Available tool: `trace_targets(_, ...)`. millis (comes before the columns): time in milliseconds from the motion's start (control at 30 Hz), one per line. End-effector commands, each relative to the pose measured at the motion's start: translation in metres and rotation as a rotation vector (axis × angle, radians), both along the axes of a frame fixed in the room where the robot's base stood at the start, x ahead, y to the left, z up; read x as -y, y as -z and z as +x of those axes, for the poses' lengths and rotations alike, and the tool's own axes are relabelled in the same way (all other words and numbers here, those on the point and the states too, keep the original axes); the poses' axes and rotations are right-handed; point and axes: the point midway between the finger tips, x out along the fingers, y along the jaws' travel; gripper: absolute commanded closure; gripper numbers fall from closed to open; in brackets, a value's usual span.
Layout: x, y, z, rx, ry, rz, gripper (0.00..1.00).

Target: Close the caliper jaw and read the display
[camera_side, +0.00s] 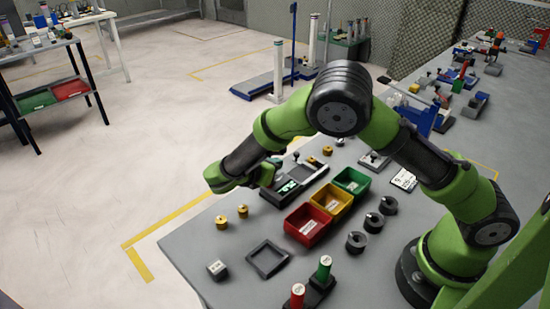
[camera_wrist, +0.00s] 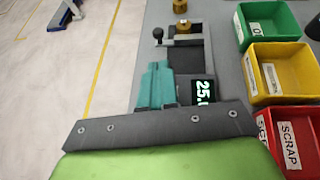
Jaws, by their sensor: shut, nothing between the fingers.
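The caliper is a dark and grey fixture (camera_wrist: 185,58) on the grey bench, with a black knob (camera_wrist: 158,33) at its far left end. Its lit display (camera_wrist: 203,91) reads 25 and a point; the later digits are hidden by my gripper's dark edge. In the side view the caliper (camera_side: 307,171) lies partly behind my arm. My gripper (camera_wrist: 156,72) shows as teal fingers, together and empty, over the near left part of the caliper. I cannot tell if they touch it. A gold cylinder (camera_wrist: 183,27) stands by the far grey bar.
Red (camera_side: 308,227), yellow (camera_side: 331,203) and green (camera_side: 352,181) bins stand to the right of the caliper. Black rings (camera_side: 373,222), a dark square frame (camera_side: 268,259) and gold pieces (camera_side: 221,222) lie around. The bench's left edge is close by.

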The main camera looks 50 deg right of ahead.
Motion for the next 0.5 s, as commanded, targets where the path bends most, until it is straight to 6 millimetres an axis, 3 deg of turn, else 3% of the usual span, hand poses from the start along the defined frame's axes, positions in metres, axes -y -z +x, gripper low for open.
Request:
trace_targets(300, 0.055, 0.022, 0.008, -0.002, 0.001, 0.002, 1.00)
trace_targets(500, 0.070, 0.024, 0.011, -0.002, -0.002, 0.002, 1.00)
